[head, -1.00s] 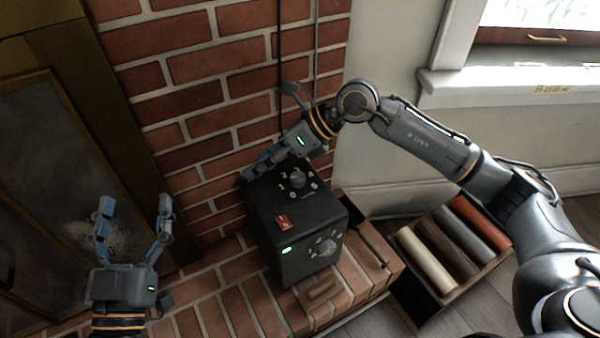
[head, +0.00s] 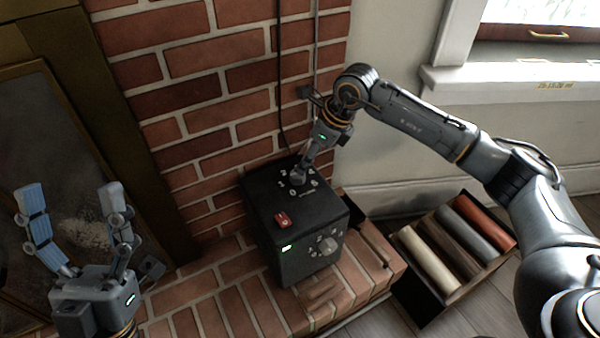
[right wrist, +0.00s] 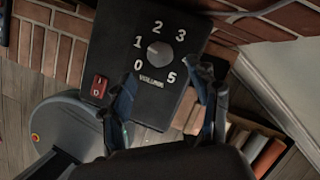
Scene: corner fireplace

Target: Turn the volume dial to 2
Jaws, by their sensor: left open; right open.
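A black box (head: 290,215) stands on the brick hearth. Its top carries the grey volume dial (right wrist: 159,53), ringed by white numbers, with "VOLUME" printed below it. The 4 is hidden behind a finger in the right wrist view; the dial's pointer appears to face left, near the 1, but is hard to read. My right gripper (right wrist: 165,76) is open, its fingers spread on either side below the dial in that view. In the head view it points down over the dial (head: 298,177); contact cannot be told. My left gripper (head: 70,200) is open and empty at the lower left.
A red switch (head: 282,220) sits on the box top, also in the right wrist view (right wrist: 99,87). A second knob (head: 328,245) and a green light are on the box front. A brick wall (head: 220,60) rises behind. A crate of coloured rolls (head: 425,258) stands right.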

